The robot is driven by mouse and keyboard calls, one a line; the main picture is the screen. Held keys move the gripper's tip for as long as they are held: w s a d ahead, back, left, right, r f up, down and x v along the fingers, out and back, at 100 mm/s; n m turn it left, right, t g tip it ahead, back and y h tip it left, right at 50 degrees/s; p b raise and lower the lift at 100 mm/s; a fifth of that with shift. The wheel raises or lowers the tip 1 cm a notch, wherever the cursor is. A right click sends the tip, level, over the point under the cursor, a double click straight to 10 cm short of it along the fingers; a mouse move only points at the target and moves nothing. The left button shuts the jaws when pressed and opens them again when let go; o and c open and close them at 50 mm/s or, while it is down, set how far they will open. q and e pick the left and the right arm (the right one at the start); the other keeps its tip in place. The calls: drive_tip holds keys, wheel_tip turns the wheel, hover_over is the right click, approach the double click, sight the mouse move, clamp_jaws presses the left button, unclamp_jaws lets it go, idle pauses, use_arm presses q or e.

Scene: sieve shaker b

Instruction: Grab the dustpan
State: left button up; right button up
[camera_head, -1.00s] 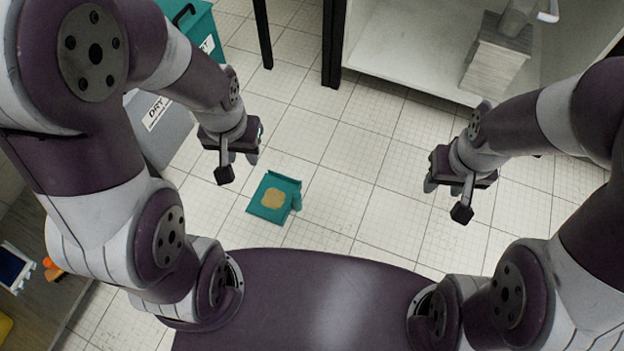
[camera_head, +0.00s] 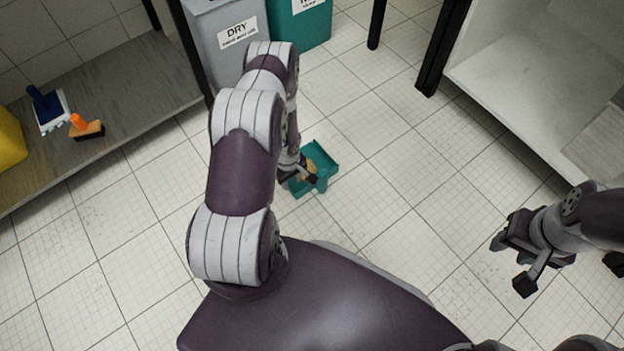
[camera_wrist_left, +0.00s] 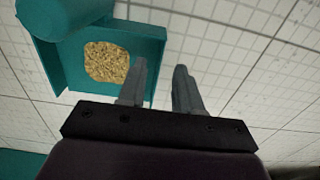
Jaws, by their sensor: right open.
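The teal dustpan (camera_head: 322,157) lies on the tiled floor with a tan granular heap in it. In the left wrist view the dustpan (camera_wrist_left: 72,63) is at the upper left, with a rounded teal part at its corner. My left gripper (camera_head: 302,176) is low over the dustpan in the head view, partly covering it. In the wrist view its two fingers (camera_wrist_left: 160,72) are apart with floor showing between them; one finger overlaps the pan's side wall. Whether it touches is unclear. My right gripper (camera_head: 509,250) is open and empty at the right, over bare floor.
A grey bin labelled DRY (camera_head: 222,45) and a teal bin (camera_head: 300,25) stand behind the dustpan. A low shelf (camera_head: 110,100) at left holds a blue-handled brush (camera_head: 47,108) and an orange-handled one (camera_head: 85,128). A white cabinet (camera_head: 530,75) stands right. Floor is clear between.

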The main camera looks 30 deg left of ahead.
use_arm(q)
wheel_tip(320, 180, down, 5)
drive_tip(key=b, duration=0.3)
drive_tip(key=shift+r, duration=0.1)
use_arm(e)
wheel_tip(320, 180, down, 4)
drive_tip(key=shift+f, duration=0.2)
use_arm(q)
clamp_jaws()
drive_tip(key=shift+a, duration=0.1)
drive_tip(key=shift+r, duration=0.15)
use_arm(e)
drive_tip(key=shift+r, duration=0.1)
